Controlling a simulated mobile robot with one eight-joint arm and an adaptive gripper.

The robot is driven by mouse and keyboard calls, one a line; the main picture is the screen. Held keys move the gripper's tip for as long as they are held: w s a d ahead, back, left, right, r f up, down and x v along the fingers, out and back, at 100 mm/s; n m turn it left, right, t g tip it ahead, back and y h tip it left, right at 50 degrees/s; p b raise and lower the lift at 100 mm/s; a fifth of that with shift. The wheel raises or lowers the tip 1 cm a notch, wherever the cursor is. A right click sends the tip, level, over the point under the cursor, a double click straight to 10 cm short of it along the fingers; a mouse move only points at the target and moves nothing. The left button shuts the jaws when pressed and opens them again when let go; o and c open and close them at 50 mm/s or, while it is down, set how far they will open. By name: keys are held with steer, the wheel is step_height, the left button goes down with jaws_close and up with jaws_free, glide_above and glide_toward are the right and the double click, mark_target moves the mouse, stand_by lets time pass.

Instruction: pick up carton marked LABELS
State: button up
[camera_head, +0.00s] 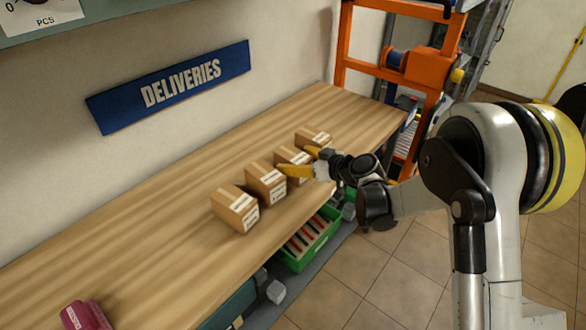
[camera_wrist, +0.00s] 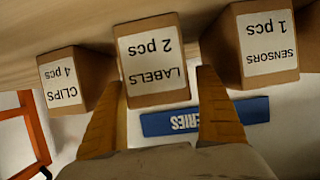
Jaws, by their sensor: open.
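The carton marked LABELS (camera_wrist: 150,62) is a small brown box with a white label, upside down in the wrist view and centred ahead of my gripper (camera_wrist: 160,85). My gripper is open, with one yellow finger on each side of the carton's front; I cannot tell whether they touch it. In the head view this carton (camera_head: 290,155) appears to be the third in a row on the wooden bench, partly hidden by my gripper (camera_head: 295,160).
The carton marked SENSORS (camera_wrist: 265,45) and the carton marked CLIPS (camera_wrist: 75,82) stand close on either side. Another carton (camera_head: 235,208) ends the row on the bench (camera_head: 130,235). A blue DELIVERIES sign (camera_head: 172,86) hangs behind. A green bin (camera_head: 309,240) sits below.

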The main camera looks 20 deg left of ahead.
steer(key=shift+w+a+f, duration=0.25)
steer(key=shift+a+f, duration=0.05)
steer(key=shift+a, duration=0.3)
steer(key=c, duration=1.5)
steer(key=shift+o, duration=0.2)
steer(key=shift+r, duration=0.1)
